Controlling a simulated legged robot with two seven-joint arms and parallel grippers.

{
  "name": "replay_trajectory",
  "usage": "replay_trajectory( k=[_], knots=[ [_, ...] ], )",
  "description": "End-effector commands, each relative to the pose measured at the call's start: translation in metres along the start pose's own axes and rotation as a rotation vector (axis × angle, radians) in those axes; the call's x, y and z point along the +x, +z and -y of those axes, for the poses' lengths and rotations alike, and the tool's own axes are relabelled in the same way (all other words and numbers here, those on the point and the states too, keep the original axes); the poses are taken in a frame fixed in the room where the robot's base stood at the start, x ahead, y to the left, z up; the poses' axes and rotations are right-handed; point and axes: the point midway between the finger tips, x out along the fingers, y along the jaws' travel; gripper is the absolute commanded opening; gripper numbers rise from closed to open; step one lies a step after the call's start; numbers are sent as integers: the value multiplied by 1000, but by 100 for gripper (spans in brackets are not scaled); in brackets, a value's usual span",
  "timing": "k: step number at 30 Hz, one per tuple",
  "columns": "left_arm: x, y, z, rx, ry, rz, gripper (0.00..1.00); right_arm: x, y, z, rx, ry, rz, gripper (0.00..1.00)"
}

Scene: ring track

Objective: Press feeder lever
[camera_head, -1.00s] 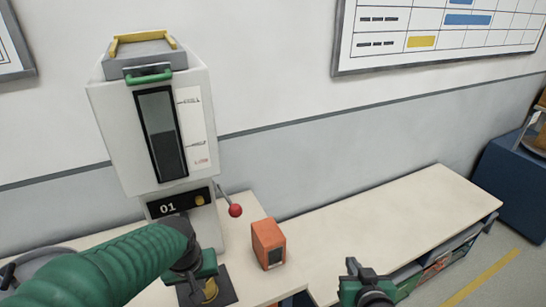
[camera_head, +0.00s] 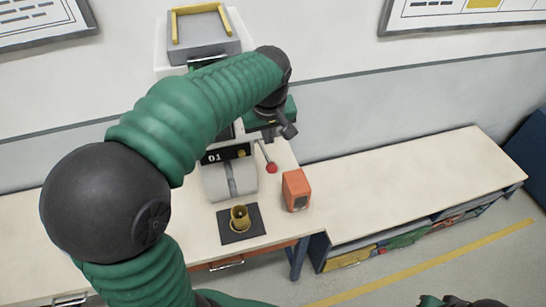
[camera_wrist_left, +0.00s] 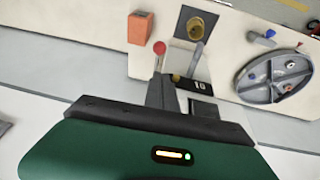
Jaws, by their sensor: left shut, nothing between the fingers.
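The feeder (camera_head: 228,180), labelled 01, stands on the bench, its upper front largely hidden by my left arm. Its lever has a thin rod and a red ball (camera_head: 271,168), slanting down to the right. My left gripper (camera_head: 288,130) is shut and empty, above the lever in the head view. In the left wrist view the red ball (camera_wrist_left: 159,47) shows just beyond the fingertips (camera_wrist_left: 160,82); I cannot tell whether they touch it. A brass-coloured cup (camera_head: 239,217) sits on a dark pad below the feeder. My right gripper (camera_head: 450,301) shows only partly at the bottom edge.
An orange box (camera_head: 296,190) stands right of the lever. A grey compartment tray (camera_wrist_left: 273,78) with small blue pieces shows in the left wrist view. A lower bench (camera_head: 410,190) at the right has a clear top.

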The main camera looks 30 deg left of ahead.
Motion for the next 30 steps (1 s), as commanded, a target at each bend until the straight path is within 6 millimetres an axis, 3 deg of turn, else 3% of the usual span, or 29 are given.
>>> replay_trajectory(
  k=[5, 18, 24, 30],
  knots=[
    [26, 0, 0, 1, -3, 5, 0, -8, -3, 0, 0, 0, 0, 0],
    [115, 7, -2, 3, -2, 5, 0, -34, -9, 0, 0, 0, -1, 0],
    [132, 11, -4, 2, 0, 1, 0, -37, -10, 0, 0, 0, -1, 0],
    [134, 11, -5, 1, 1, 0, 0, -36, -9, 0, 0, 0, -1, 0]
  ],
)
